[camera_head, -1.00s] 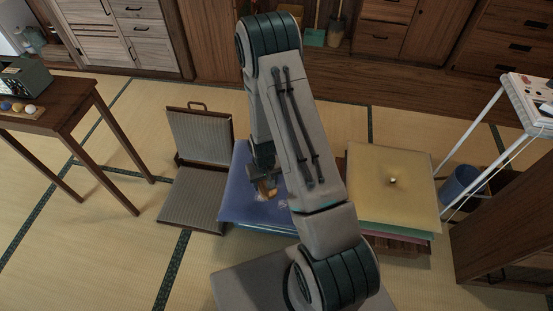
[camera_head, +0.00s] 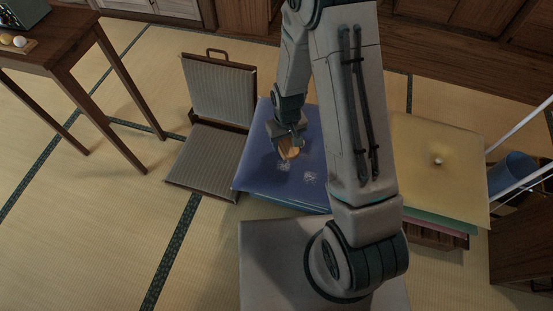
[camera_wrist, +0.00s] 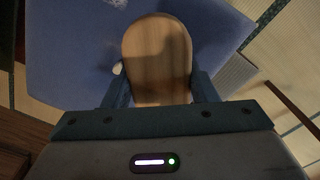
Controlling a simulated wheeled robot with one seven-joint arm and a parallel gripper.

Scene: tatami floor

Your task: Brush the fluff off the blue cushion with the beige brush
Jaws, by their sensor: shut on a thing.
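The blue cushion (camera_head: 258,172) lies in the middle of the head view, partly hidden behind my arm. Two pale patches of fluff show on it, one (camera_head: 284,166) by the brush and one (camera_head: 310,178) to its right. My gripper (camera_head: 289,142) is over the cushion, shut on the beige brush (camera_head: 291,151). In the wrist view the brush (camera_wrist: 157,55) shows its wooden back between the fingers, above the blue cushion (camera_wrist: 75,45). Whether the bristles touch the cushion is hidden.
A legless floor chair (camera_head: 212,150) stands close on the cushion's left. A stack with a yellow cushion (camera_head: 440,185) on top is on the right. A wooden table (camera_head: 60,48) is at the far left. Tatami is clear at front left.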

